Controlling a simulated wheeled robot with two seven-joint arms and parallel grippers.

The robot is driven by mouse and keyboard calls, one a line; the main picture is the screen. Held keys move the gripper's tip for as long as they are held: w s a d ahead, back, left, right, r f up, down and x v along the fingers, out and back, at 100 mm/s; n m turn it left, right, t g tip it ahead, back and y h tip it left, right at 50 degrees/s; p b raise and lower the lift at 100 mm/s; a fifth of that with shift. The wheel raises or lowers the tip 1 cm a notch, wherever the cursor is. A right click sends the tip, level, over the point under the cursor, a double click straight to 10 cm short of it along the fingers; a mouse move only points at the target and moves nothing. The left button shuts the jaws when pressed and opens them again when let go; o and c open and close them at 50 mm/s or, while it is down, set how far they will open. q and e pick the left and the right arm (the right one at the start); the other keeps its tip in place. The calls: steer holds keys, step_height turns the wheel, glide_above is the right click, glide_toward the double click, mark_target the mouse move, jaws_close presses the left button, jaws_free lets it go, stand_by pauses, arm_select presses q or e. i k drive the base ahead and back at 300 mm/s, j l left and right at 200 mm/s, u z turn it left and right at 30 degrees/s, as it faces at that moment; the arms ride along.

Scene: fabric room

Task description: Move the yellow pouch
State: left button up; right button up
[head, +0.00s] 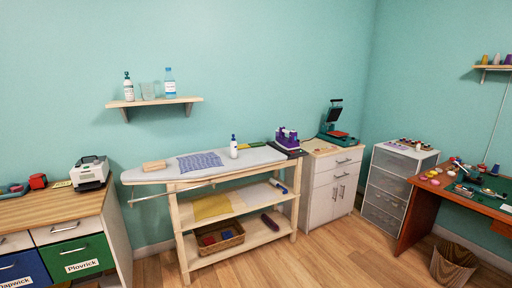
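A flat yellow item (212,207), which looks like the yellow pouch, lies on the left part of the middle shelf of the wooden ironing-board stand (187,256). It is small in the view, so its details cannot be told. Neither of my grippers shows in the head view.
The ironing board (140,175) above holds a blue patterned cloth (200,161), a white bottle (234,148) and a purple iron (286,138). A wicker basket (220,244) sits on the lower shelf. Cabinets flank the stand. The wooden floor (325,255) in front is clear.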

mark_target(242, 146)
steer(key=u, duration=0.35)
steer(key=i+l+u, duration=0.15)
steer(key=u, duration=0.2)
steer(key=i+l+u, duration=0.15)
steer(key=l+u, duration=0.6)
steer(key=i+l+u, duration=0.1)
steer(key=l+u, duration=0.25)
